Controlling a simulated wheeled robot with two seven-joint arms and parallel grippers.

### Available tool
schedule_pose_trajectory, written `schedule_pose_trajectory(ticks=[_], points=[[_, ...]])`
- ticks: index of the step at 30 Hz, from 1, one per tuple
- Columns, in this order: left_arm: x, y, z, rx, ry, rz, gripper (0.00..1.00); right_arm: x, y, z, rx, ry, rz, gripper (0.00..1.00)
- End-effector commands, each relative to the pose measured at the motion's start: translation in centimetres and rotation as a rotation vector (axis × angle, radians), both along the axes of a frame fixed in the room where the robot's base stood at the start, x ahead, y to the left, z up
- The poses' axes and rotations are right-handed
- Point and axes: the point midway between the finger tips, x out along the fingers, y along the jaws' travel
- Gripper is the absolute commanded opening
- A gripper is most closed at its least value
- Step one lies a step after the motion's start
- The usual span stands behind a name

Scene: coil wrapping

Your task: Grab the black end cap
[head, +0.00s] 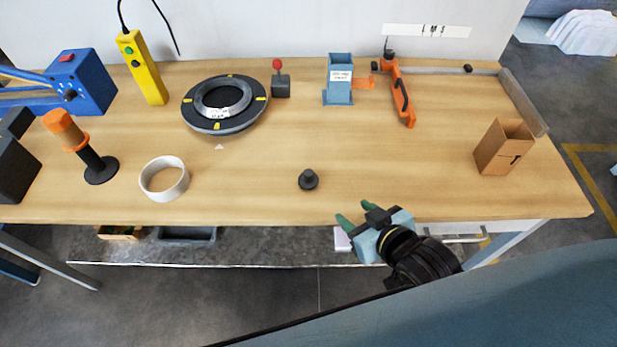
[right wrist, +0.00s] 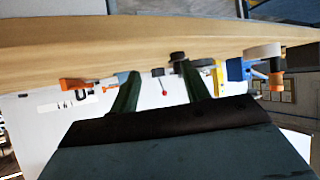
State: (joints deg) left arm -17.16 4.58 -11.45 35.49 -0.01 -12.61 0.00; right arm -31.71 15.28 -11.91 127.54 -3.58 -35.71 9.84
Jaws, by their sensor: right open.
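The black end cap (head: 308,180) is a small round piece with a knob on top. It stands on the wooden table near the front edge, left of the middle of the right side. My right gripper (head: 359,214) is open and empty, at the table's front edge to the right of and nearer than the cap, not touching it. In the right wrist view, a small dark piece that looks like the cap (right wrist: 178,57) shows beyond and between the open green fingers (right wrist: 160,75). My left gripper is not in view.
A white ring (head: 164,179) and an orange-handled tool (head: 65,130) stand left on the table (head: 420,165). Behind are a black coil (head: 190,116), a red-knobbed block (head: 281,87), a blue dispenser (head: 339,82) and an orange tool (head: 402,95). A cardboard box (head: 502,150) stands right. Table around the cap is clear.

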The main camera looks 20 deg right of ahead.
Motion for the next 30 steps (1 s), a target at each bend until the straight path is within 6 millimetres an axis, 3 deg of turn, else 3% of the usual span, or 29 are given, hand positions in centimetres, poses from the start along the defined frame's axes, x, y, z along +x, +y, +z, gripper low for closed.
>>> schedule_pose_trajectory(ticks=[9, 13, 22, 30], points=[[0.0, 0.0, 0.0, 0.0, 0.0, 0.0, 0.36, 1.4, 1.6, 1.4, 0.089, -0.229, 0.086, 0.47], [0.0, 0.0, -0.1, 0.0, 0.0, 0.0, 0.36, 2.5, 2.0, 1.2, 0.095, -0.246, 0.09, 0.47], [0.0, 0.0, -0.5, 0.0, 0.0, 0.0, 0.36, 7.3, 3.6, -0.3, 0.095, -0.245, 0.09, 0.47], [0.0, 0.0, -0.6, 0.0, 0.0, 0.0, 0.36, 9.2, 4.3, -0.8, 0.095, -0.244, 0.089, 0.47]])
